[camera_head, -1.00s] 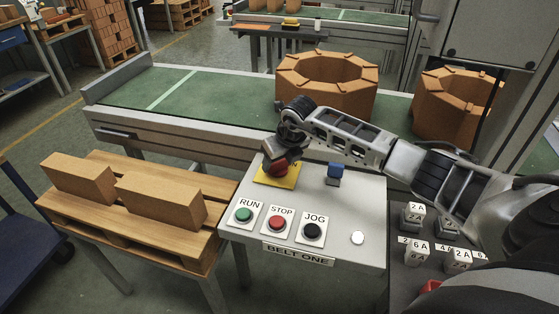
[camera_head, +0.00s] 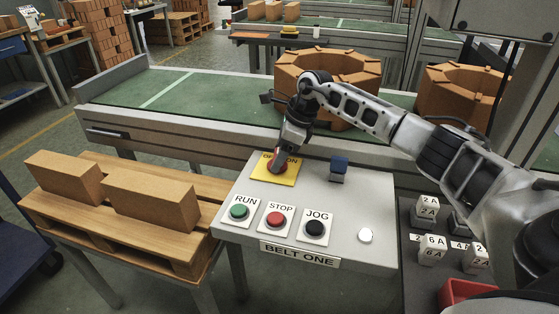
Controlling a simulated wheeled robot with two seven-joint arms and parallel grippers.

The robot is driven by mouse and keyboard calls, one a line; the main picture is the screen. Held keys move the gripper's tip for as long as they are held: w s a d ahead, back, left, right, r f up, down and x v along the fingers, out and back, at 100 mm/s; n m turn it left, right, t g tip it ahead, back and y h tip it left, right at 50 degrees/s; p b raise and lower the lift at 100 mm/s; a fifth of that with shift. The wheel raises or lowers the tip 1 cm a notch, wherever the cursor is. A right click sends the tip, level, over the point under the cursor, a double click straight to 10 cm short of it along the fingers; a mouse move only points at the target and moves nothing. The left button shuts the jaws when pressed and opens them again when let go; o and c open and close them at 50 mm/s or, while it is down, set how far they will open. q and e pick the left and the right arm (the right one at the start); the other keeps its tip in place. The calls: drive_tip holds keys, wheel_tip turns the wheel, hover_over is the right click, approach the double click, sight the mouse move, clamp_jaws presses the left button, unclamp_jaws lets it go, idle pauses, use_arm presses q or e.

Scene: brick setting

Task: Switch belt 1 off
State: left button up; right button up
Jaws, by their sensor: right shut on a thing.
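The belt one panel (camera_head: 345,200) is a grey sloped box with a BELT ONE label (camera_head: 299,254). At its upper left is a yellow plate (camera_head: 288,178) with lettering partly hidden by my gripper. My right gripper (camera_head: 279,162) reaches down from above and is shut on the red switch handle (camera_head: 276,168) on this plate. The exact handle position is hard to read behind the fingers. Below it are the green RUN button (camera_head: 239,212), red STOP button (camera_head: 276,219) and black JOG button (camera_head: 315,228). My left gripper is not in view.
A blue-topped part (camera_head: 339,169) and a white round lamp or button (camera_head: 365,236) are also on the panel. Behind runs the green belt (camera_head: 190,97) with brick rings (camera_head: 325,80). A pallet with bricks (camera_head: 150,207) stands left; labelled fuse-like blocks (camera_head: 430,252) stand right.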

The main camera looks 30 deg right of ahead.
drive_tip(key=n+g+b, duration=0.1)
drive_tip(key=n+b, duration=0.1)
drive_tip(key=n, duration=0.2)
drive_tip(key=shift+w+f+y+b, duration=0.1)
drive_tip(key=shift+w+y+b, duration=0.05)
drive_tip(key=shift+y+b, duration=0.2)
drive_tip(key=shift+n+g+b, duration=0.4)
drive_tip(key=shift+n+g, duration=0.1)
drive_tip(key=shift+n, duration=0.5)
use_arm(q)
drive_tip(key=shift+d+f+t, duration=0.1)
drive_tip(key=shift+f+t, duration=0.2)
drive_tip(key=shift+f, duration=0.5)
use_arm(e)
drive_tip(key=shift+d+n, duration=0.1)
drive_tip(key=shift+n, duration=0.3)
drive_tip(key=o, duration=1)
drive_tip(key=shift+r, duration=0.2)
